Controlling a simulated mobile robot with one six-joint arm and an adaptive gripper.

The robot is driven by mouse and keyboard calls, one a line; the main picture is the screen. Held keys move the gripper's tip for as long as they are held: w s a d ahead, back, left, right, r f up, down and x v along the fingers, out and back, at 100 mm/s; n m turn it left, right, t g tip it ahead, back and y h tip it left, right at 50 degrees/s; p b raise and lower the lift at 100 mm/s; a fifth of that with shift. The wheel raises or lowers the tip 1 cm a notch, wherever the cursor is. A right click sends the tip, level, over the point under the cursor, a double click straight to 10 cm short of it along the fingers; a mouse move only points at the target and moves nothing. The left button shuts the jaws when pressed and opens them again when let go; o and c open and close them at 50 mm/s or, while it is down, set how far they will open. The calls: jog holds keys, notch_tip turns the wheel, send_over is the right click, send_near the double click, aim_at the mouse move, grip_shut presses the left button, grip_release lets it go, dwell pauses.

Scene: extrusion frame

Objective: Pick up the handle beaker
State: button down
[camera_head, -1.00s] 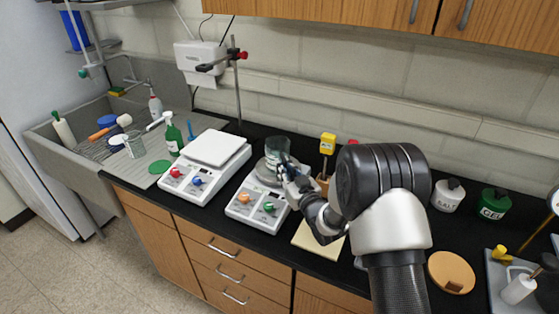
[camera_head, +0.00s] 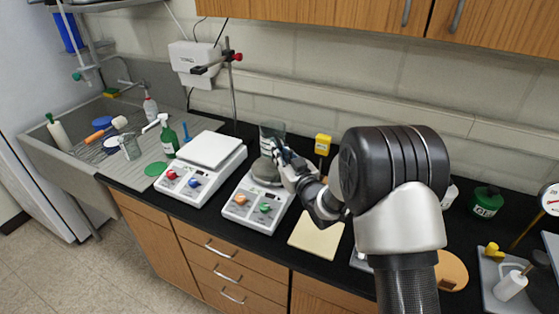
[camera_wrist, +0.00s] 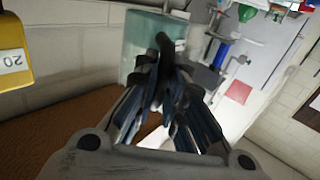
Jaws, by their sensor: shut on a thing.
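The handle beaker (camera_head: 270,131) is a clear, faintly bluish glass vessel above the round grey plate (camera_head: 266,172) of the middle hot plate unit. My gripper (camera_head: 284,155) is at its right side, shut on it, and holds it up off the plate. In the wrist view the beaker (camera_wrist: 146,38) stands just beyond my closed fingertips (camera_wrist: 163,75), which cover its lower right part. Its handle is hidden behind the fingers.
A white two-knob unit (camera_head: 212,149) stands to the left, with a clamp stand (camera_head: 233,95) behind. A yellow device (camera_head: 323,143) is close to the right of my gripper. A cream pad (camera_head: 316,235) lies in front. A sink (camera_head: 66,145) is far left.

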notch_tip(320, 180, up, 14)
jog(key=p, duration=0.2)
jog(key=shift+f, duration=0.2)
dwell(0.4)
dwell(0.3)
jog(key=c, duration=2.2)
grip_release()
grip_shut()
